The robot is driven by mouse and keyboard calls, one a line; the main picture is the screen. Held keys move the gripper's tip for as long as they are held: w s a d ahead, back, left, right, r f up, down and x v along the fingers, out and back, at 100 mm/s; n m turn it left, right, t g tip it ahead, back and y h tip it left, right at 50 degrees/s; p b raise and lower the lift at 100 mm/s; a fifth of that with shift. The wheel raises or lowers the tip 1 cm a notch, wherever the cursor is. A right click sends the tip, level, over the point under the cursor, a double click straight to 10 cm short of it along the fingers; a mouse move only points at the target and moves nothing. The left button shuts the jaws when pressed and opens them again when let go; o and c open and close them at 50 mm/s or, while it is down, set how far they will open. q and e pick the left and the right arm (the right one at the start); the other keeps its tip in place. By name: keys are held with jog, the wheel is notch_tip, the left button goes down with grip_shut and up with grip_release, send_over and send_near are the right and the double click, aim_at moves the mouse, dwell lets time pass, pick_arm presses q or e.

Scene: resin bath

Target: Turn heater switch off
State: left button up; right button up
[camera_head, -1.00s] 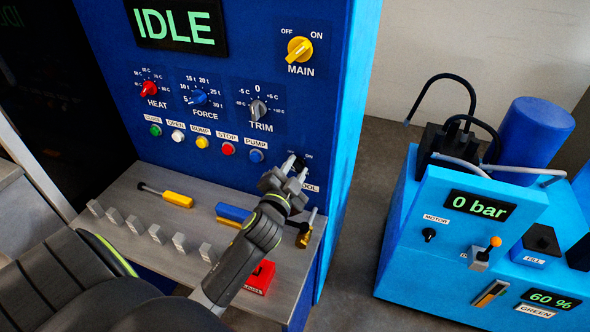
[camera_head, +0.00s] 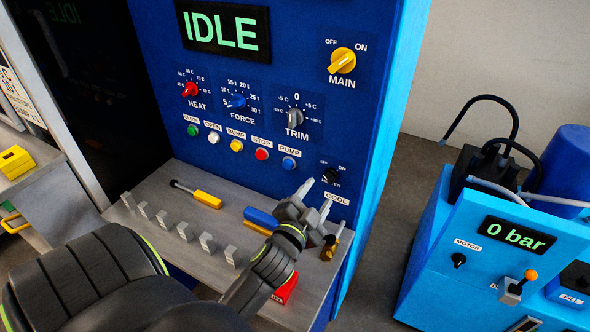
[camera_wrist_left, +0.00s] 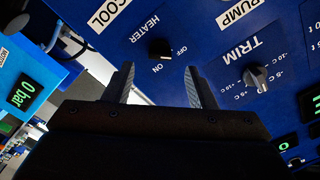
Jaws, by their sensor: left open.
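The heater switch (camera_head: 331,174) is a small black knob low on the blue panel, between OFF and ON marks. In the head view its HEATER label is partly covered by my left gripper (camera_head: 315,197). In the left wrist view the knob (camera_wrist_left: 160,48) shows upside down, just beyond and between the spread fingers of my left gripper (camera_wrist_left: 158,70). The gripper is open and empty, and the fingers look apart from the knob. I cannot tell which mark the knob points to. My right gripper is not in view.
The TRIM knob (camera_head: 295,118) and blue PUMP button (camera_head: 288,163) are close by. The grey shelf (camera_head: 150,185) below holds a yellow-handled tool (camera_head: 207,199), several grey blocks and a red block (camera_head: 286,288). A light-blue pump unit (camera_head: 440,240) stands at right.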

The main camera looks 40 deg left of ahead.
pick_arm(q)
jog(key=v, duration=1.1)
jog(key=shift+s+f, duration=0.1)
jog(key=shift+f, duration=0.05)
